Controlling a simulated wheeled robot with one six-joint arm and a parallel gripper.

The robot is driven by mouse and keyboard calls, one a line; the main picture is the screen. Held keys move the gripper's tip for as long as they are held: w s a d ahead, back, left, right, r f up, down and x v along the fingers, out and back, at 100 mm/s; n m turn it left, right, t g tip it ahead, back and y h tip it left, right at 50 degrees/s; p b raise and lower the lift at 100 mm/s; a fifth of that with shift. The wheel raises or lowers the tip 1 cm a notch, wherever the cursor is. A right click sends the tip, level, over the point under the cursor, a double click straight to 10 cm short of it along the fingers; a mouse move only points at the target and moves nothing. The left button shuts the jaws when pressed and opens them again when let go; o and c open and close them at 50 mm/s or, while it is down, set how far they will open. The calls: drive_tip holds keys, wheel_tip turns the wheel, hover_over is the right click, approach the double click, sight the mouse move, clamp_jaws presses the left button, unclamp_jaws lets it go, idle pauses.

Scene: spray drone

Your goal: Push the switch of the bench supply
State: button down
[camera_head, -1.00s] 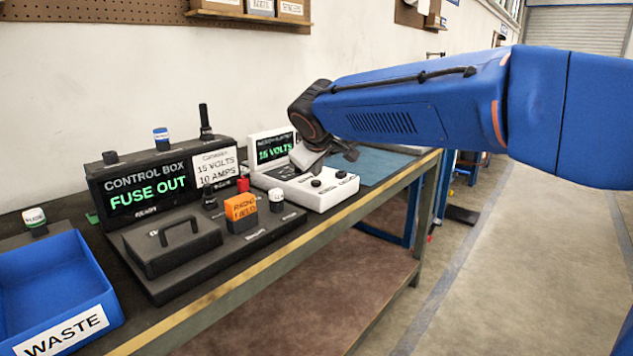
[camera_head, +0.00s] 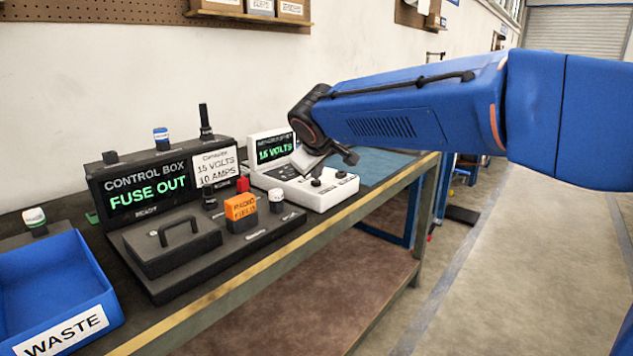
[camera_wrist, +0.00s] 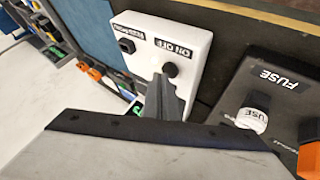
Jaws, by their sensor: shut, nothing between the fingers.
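The bench supply (camera_head: 330,195) is a white unit on the bench with an upright display (camera_head: 272,150) reading "15 VOLTS". Its top panel carries two black controls. In the wrist view the panel (camera_wrist: 185,30) shows a black round switch (camera_wrist: 170,70) by the label "ON OFF", and a second black knob (camera_wrist: 127,46) by another label. My gripper (camera_wrist: 160,84) is shut and empty, its fingertips just beside the ON OFF switch. I cannot tell whether they touch it. In the head view my gripper (camera_head: 316,174) hangs over the supply, partly hiding its panel.
The black control box (camera_head: 150,185) reading "FUSE OUT" stands left of the supply, with a lidded base (camera_head: 175,245). An orange block (camera_head: 240,210) and white-capped fuse (camera_head: 276,198) stand between. A blue waste bin (camera_head: 65,325) is far left. A blue mat (camera_head: 380,165) lies beyond the supply.

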sight(317, 183)
drive_tip(key=shift+f, duration=0.15)
idle(0.4)
drive_tip(key=shift+r, duration=0.6)
wheel_tip(317, 183, up, 6)
idle(0.9)
